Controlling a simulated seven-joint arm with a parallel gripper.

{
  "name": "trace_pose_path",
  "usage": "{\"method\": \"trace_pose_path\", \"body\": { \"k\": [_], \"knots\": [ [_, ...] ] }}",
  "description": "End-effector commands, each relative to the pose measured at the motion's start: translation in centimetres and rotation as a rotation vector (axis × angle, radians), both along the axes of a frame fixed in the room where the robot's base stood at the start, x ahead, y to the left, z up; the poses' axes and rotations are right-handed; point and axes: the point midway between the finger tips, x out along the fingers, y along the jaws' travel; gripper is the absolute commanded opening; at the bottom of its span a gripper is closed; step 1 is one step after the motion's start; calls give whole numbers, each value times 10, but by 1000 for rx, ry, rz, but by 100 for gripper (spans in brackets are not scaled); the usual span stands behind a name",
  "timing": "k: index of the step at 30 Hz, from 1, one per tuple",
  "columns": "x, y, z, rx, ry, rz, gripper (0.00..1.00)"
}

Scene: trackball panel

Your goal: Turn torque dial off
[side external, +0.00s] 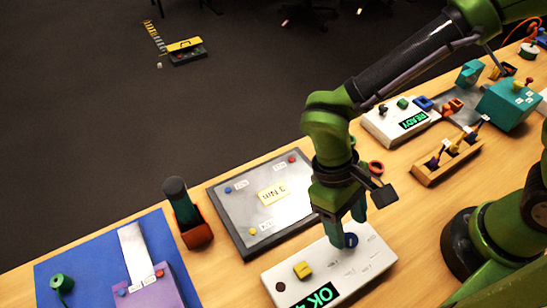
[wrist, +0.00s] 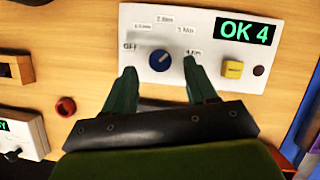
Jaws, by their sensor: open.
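The blue torque dial (wrist: 160,60) sits on a white panel (wrist: 215,85), with printed labels in an arc around it. The OFF label (wrist: 130,46) is left of the dial in the wrist view. A small pale mark shows on the dial's upper right, but its exact setting is hard to tell. My gripper (wrist: 159,68) is open, one finger to each side of the dial, with gaps between fingers and dial. In the side view my gripper (side external: 346,222) points down just over the dial (side external: 351,241), partly hiding the panel behind it.
The panel also has a yellow button (wrist: 232,69), a dark red light (wrist: 258,70) and a green display (wrist: 247,32) reading "OK 4". A grey plate (side external: 240,215) marked "3 Nm" lies behind the panel. A second white panel (side external: 385,125) stands farther right.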

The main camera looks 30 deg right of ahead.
Motion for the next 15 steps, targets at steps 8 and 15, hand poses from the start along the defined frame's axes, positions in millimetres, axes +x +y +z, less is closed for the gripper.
{"method": "trace_pose_path", "body": {
  "k": [8,15],
  "knots": [
    [-8,-2,-21,-1,0,1,57],
    [-8,-2,-22,0,-1,0,57]
  ]
}}
